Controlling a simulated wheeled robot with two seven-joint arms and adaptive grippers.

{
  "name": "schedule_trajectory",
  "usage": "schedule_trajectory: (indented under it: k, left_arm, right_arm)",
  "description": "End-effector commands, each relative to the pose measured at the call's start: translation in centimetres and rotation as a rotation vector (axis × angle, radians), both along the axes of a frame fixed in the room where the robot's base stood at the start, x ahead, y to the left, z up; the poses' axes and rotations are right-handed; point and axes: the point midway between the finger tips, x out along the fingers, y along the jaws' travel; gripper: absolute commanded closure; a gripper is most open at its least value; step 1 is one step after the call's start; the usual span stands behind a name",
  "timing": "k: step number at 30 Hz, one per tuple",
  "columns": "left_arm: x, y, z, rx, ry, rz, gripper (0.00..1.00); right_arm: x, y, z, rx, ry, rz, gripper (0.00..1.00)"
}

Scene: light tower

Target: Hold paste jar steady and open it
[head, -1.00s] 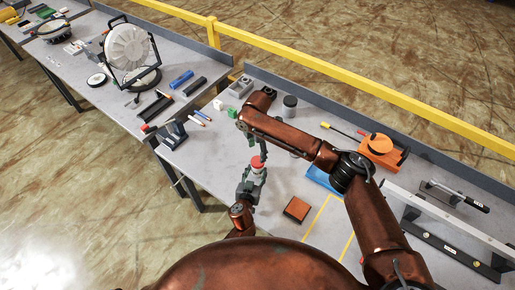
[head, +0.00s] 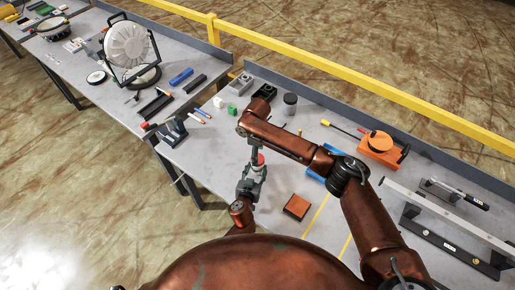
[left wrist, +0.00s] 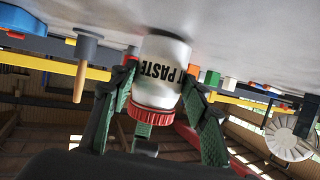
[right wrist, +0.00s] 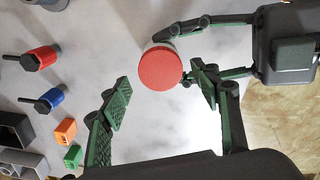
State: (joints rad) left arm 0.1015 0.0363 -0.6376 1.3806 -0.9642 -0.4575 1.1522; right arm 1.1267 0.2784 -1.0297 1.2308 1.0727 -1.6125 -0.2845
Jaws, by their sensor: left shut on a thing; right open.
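The paste jar (left wrist: 160,65) is white with dark PASTE lettering and has a red lid (right wrist: 160,69). It stands upright on the table, though the left wrist view shows it upside down. My left gripper (left wrist: 158,82) is shut on the jar's body from the side, below the lid. My right gripper (right wrist: 160,94) is open above the jar. In the right wrist view its right finger is close beside the lid, and its left finger is well apart from it. In the head view the right gripper (head: 255,146) partly hides the lid (head: 258,159).
An orange block (right wrist: 65,131) and a green block (right wrist: 73,156) lie left of the jar in the right wrist view, near red (right wrist: 39,58) and blue (right wrist: 49,101) handled tools. A brown block (head: 297,207) lies right of the jar. The table's near edge is close.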

Motion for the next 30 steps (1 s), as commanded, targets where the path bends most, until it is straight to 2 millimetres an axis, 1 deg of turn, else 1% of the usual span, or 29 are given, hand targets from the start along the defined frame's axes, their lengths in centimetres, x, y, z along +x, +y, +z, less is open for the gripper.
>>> schedule_trajectory:
  k: [1, 6, 16, 30]
  left_arm:
    - [0.1, -0.1, 0.2, -0.001, -0.003, -0.001, 1.0]
    - [0.1, -0.1, 0.2, -0.001, -0.003, -0.001, 1.0]
    - [0.1, -0.1, 0.2, -0.001, -0.003, -0.001, 1.0]
    - [0.1, -0.1, 0.2, -0.001, -0.003, -0.001, 1.0]
  right_arm:
    - [-0.1, 0.0, -0.7, -0.001, 0.002, 0.0, 0.43]
    - [0.0, 0.0, -2.1, -0.001, 0.001, 0.001, 0.43]
    - [0.0, 0.0, -2.4, 0.001, 0.0, 0.002, 0.43]
    - [0.0, 0.0, -2.4, 0.0, 0.0, 0.002, 0.75]
